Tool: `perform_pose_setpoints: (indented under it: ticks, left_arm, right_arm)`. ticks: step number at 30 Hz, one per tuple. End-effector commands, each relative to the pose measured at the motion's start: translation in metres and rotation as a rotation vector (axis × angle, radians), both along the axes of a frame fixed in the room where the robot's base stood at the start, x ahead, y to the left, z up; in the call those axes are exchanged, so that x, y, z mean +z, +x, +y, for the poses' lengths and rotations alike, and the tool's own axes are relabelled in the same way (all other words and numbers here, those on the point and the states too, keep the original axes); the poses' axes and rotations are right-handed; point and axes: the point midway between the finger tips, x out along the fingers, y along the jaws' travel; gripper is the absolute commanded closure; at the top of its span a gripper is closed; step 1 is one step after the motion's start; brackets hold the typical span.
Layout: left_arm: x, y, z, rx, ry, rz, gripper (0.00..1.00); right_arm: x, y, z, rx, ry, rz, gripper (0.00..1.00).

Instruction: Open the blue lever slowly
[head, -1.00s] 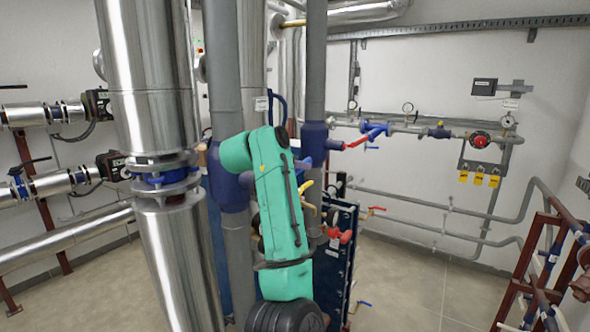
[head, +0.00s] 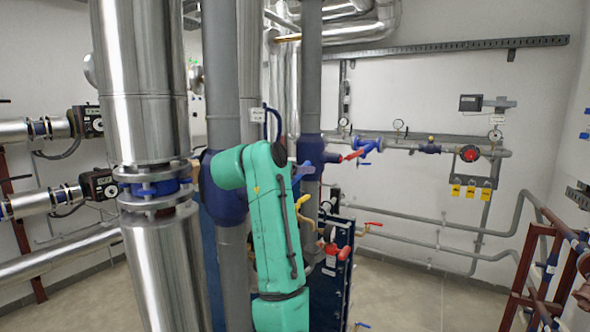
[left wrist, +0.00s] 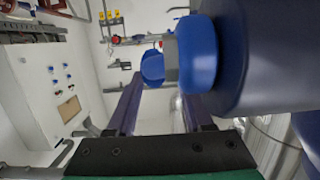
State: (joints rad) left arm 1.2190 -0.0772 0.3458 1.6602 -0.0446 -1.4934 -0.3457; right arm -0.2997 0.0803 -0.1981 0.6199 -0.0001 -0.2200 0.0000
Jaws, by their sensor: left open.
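In the left wrist view, a blue lever (left wrist: 152,68) with a rounded blue end lies just beyond my left gripper (left wrist: 160,94). A thicker blue cap (left wrist: 198,52) and a grey-blue valve body or pipe are close on the right. The gripper's two dark fingers are spread and nothing shows held between them. I cannot tell whether either finger touches the lever. In the head view, a blue lever-like part (head: 303,170) shows beside the grey pipe, next to my green arm. The left gripper is hidden there. My right gripper is in no view.
Grey vertical pipes (head: 312,80) and a large silver pipe (head: 140,80) stand close to my arm. A red-handled valve (head: 355,154), a yellow handle (head: 302,201) and a red valve (head: 338,251) are nearby. Open floor (head: 405,290) shows at right.

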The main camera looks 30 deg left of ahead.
Motion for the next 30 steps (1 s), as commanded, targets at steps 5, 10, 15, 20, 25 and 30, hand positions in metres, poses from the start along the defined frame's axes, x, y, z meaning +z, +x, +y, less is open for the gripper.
perform_pose_setpoints:
  ticks: [5,10,15,20,25,30]
  left_arm:
    - [0.0,-0.018,0.0,0.002,0.001,-0.004,0.49]
    - [0.007,-0.06,-0.001,0.003,0.002,-0.008,0.49]
    - [0.019,-0.108,-0.002,0.003,0.002,-0.01,0.49]
    - [0.037,-0.135,-0.004,-0.001,-0.003,-0.012,0.49]
    - [0.032,-0.143,-0.004,-0.001,0.0,-0.003,0.49]
    - [0.031,-0.144,-0.004,0.001,0.001,-0.002,0.49]
  right_arm:
    - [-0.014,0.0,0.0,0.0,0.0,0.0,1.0]
    - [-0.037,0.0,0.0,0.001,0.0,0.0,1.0]
    - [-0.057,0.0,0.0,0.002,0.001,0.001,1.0]
    - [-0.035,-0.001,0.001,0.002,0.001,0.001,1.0]
    - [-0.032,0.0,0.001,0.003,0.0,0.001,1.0]
    - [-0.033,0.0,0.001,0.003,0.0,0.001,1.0]
